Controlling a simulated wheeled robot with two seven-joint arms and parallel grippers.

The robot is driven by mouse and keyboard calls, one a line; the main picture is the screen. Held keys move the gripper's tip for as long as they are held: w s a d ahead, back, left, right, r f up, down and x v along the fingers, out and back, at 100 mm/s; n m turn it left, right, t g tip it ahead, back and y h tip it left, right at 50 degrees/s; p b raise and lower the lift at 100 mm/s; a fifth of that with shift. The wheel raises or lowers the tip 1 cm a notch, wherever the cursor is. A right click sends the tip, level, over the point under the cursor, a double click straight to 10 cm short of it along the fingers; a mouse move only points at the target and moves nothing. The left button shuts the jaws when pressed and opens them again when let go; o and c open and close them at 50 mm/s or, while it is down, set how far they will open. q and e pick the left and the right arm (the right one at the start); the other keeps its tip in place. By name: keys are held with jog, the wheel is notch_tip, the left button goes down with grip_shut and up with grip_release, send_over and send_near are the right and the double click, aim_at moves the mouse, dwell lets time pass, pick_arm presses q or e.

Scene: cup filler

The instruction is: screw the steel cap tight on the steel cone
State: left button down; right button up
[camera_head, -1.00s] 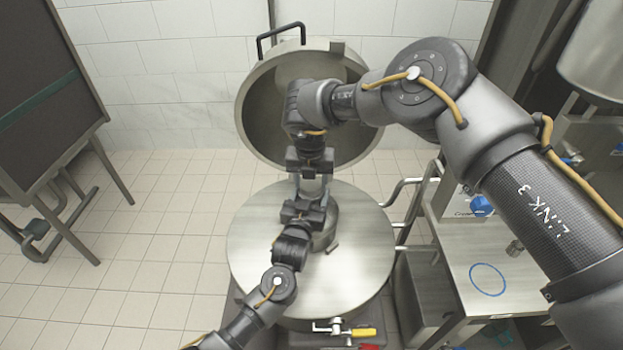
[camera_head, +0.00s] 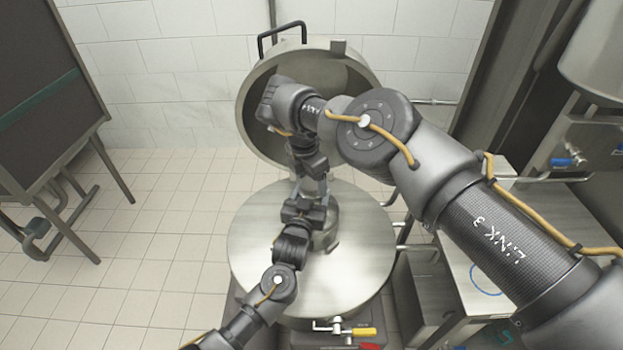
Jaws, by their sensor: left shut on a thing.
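A rounded steel body (camera_head: 328,218), which looks like the steel cone, shows on the round steel top, partly behind my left gripper. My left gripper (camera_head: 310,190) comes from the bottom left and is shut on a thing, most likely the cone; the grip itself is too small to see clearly. My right gripper (camera_head: 316,180) reaches down from above, tilted, with its fingers close to the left gripper's fingers. Whether it is open or shut is unclear. I cannot make out the steel cap; the grippers cover that spot.
The round steel top (camera_head: 265,265) is bare on its left side. A big open steel lid (camera_head: 250,115) stands behind it. A steel side table (camera_head: 460,290) is at the right, partly under my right arm. A yellow-handled valve (camera_head: 362,332) sits at the front.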

jog(key=shift+r, duration=2.25)
jog(key=shift+c, duration=0.4)
